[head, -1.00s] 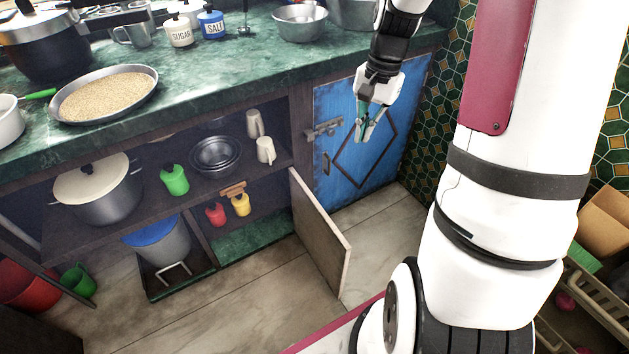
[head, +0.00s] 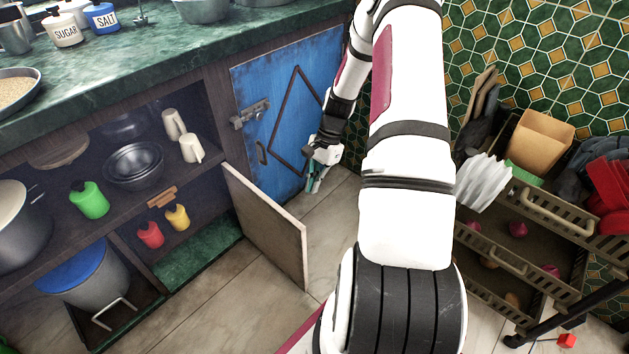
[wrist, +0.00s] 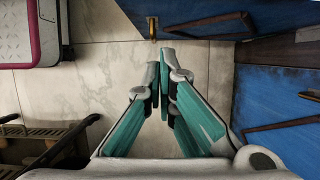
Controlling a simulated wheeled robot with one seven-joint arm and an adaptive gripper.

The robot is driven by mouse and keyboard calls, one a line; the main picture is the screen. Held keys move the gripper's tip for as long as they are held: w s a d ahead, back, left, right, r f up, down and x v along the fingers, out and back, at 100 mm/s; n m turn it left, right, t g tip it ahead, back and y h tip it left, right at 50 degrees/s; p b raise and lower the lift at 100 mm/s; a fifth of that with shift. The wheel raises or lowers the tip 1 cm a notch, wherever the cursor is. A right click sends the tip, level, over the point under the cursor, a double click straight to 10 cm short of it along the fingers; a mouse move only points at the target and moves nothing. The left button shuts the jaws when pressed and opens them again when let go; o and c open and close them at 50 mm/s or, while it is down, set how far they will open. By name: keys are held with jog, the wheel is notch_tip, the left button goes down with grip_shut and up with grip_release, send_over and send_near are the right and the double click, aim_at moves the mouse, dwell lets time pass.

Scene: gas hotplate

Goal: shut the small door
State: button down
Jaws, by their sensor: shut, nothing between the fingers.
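The small door (head: 268,228) stands open at the low cupboard, swung out over the floor, with its plain wooden inner side toward the head camera.
The closed blue door (head: 285,120) has a metal latch (head: 250,113) and is close beside my gripper; it also shows in the wrist view (wrist: 275,110). A drawer rack (head: 525,225) stands at the right. Pale tiled floor (head: 225,310) is clear around the small door.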

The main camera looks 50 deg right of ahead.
jog(key=a+f+b, duration=0.3)
jog(key=a+f, duration=0.1)
jog(key=a, duration=0.2)
jog(key=shift+f, duration=0.35)
